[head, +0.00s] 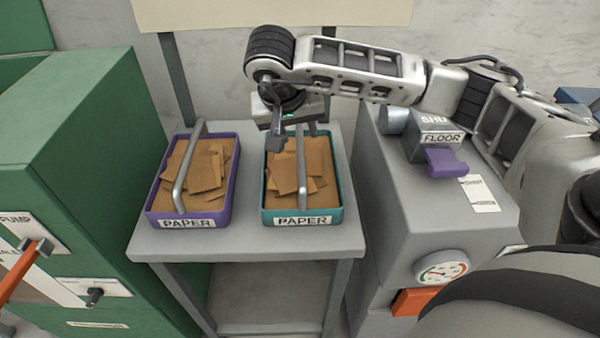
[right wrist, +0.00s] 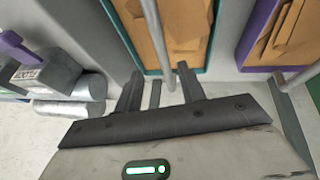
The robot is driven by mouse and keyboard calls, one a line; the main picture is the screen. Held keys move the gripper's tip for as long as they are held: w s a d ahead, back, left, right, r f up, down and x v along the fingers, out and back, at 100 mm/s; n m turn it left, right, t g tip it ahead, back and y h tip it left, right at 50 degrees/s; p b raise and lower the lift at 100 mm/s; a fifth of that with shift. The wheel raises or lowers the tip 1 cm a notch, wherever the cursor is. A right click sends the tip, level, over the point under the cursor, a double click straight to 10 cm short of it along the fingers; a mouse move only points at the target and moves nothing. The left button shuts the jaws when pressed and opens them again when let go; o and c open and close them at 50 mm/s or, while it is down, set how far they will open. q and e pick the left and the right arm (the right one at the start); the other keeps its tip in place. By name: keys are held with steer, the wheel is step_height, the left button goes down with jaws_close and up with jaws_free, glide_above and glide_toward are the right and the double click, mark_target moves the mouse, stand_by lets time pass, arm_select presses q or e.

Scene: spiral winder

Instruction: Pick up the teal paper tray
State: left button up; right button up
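The teal paper tray (head: 264,205) stands on a grey table, filled with brown paper pieces and labelled PAPER. A grey bar handle (head: 301,168) arches over it from front to back. My right gripper (head: 277,142) is over the back left part of the tray, close to the handle. In the right wrist view my right gripper (right wrist: 160,88) has its fingers apart, and the handle (right wrist: 155,35) runs down between them in the picture. I cannot tell whether the fingers touch it. The teal rim (right wrist: 213,45) shows beyond the fingers. My left gripper is not in view.
A purple paper tray (head: 236,185) with a similar handle stands left of the teal one on the grey table (head: 250,243). A green cabinet (head: 90,130) is at left. A grey machine with a gauge (head: 441,270) and a purple lever (head: 446,162) is at right.

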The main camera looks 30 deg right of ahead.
mark_target(300, 145)
steer(key=x, duration=0.8)
steer(key=shift+a+f, duration=0.2)
steer(key=shift+a, duration=0.05)
jaws_close()
steer(key=shift+r, duration=0.1)
